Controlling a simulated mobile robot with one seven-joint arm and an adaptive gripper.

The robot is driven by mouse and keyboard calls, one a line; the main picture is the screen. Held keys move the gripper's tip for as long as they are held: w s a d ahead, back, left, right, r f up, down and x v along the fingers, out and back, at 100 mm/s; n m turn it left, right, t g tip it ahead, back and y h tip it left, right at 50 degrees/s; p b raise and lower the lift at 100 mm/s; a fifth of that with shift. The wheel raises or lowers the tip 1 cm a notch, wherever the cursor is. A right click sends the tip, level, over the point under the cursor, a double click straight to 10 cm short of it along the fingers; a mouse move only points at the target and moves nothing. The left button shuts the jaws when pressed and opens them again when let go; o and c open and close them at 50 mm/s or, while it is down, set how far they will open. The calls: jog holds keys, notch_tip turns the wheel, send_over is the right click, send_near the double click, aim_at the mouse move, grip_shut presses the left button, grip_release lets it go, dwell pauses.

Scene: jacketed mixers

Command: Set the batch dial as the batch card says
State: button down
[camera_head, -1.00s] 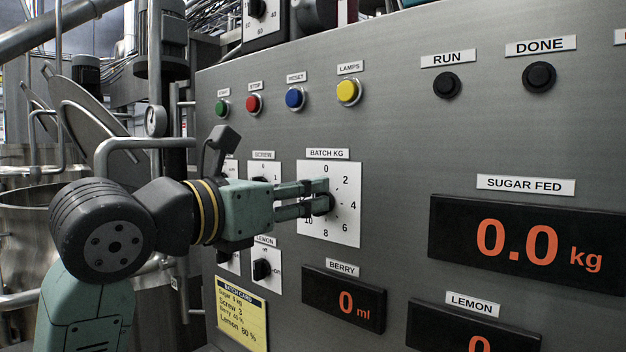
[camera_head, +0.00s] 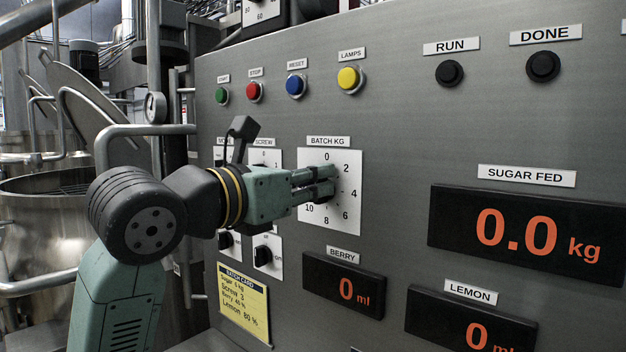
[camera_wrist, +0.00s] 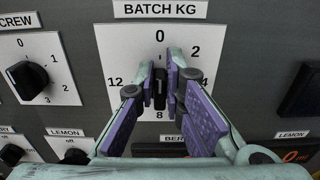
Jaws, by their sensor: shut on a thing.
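The batch dial (camera_head: 347,212) is a white square plate with numbers under a BATCH KG label, with 0 at the top. My gripper (camera_head: 333,181) reaches it from the left, with its fingers at the dial's middle. In the wrist view, the purple-padded fingers (camera_wrist: 162,84) are shut on the dark batch knob (camera_wrist: 160,95), one on each side. The knob's grip looks nearly upright in that view; the fingers hide much of it and its pointer.
The screw dial (camera_wrist: 28,78) and lemon switch (camera_head: 264,256) sit close left of the batch dial. Coloured buttons, including a yellow one (camera_head: 350,79), are above. The sugar display (camera_head: 530,235) reads 0.0 kg. Pipes and a steel vessel (camera_head: 45,225) stand left.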

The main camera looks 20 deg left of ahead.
aim_at(335, 200)
jog(key=shift+m+b, duration=0.3)
jog(key=shift+d+f+m+b, duration=0.15)
jog(key=shift+m+b, duration=0.55)
jog(key=shift+m, duration=0.2)
jog(key=m+b, duration=0.1)
jog(key=m, duration=0.1)
jog(key=m+b, duration=0.1)
jog(key=m, duration=0.1)
jog(key=d+m+b, duration=0.1)
jog(key=m+b, duration=0.1)
jog(key=m, duration=0.1)
jog(key=shift+s+f, duration=0.25)
jog(key=m, duration=0.2)
jog(key=m+b, duration=0.1)
jog(key=shift+d+f+m, duration=0.15)
jog(key=shift+f+m, duration=0.05)
jog(key=shift+m, duration=0.2)
jog(key=m+b, duration=0.1)
jog(key=m, duration=0.2)
jog(key=f+m+b, duration=0.1)
jog(key=m, duration=0.6)
jog(key=shift+f+b, duration=0.2)
jog(key=shift+b, duration=0.15)
jog(key=shift+f+m, duration=0.25)
jog(key=shift+m, duration=1.55)
